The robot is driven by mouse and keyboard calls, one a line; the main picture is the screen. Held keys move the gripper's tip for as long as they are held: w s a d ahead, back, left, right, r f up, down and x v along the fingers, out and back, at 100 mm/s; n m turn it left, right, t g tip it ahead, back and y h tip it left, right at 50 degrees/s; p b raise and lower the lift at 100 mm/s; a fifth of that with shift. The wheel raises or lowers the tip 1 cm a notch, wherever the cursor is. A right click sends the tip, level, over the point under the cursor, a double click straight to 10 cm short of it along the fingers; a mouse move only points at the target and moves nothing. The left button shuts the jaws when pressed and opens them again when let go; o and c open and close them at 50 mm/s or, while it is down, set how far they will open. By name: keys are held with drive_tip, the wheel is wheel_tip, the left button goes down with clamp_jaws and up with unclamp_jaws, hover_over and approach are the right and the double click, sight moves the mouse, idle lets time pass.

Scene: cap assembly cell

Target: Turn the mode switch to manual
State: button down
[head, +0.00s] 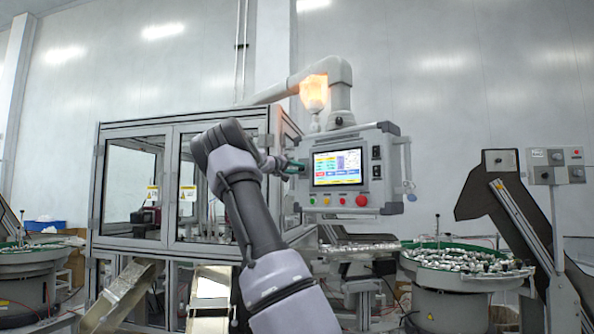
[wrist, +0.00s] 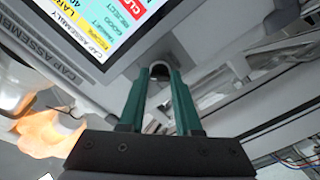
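The control panel (head: 385,196) hangs from a grey arm, with a lit touchscreen (head: 338,167). In the wrist view the screen (wrist: 100,22) shows rotated at the upper left. A small dark knob with a pale rim (wrist: 158,69), likely the mode switch, sits on the panel face beside the screen. My gripper (head: 298,168) is at the panel's left side and hides this knob in the head view. In the wrist view its green fingers (wrist: 159,80) are parted, with the knob between the tips. I see no clear grip on it. The knob's setting is not readable.
Green, yellow and red buttons (head: 343,200) line the panel's bottom, with two black switches (head: 376,162) on its right. A lit orange lamp (head: 314,92) is above. A framed glass enclosure (head: 180,185) stands behind my arm. A parts bowl (head: 465,262) is at right.

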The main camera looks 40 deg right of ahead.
drive_tip(key=shift+n, duration=0.4)
drive_tip(key=n, duration=0.3)
drive_tip(key=shift+n, duration=0.4)
drive_tip(key=n, duration=0.4)
drive_tip(key=shift+n, duration=0.3)
drive_tip(key=n, duration=0.8)
drive_tip(key=shift+n, duration=0.4)
drive_tip(key=c, duration=0.6)
unclamp_jaws()
drive_tip(key=shift+r, duration=0.1)
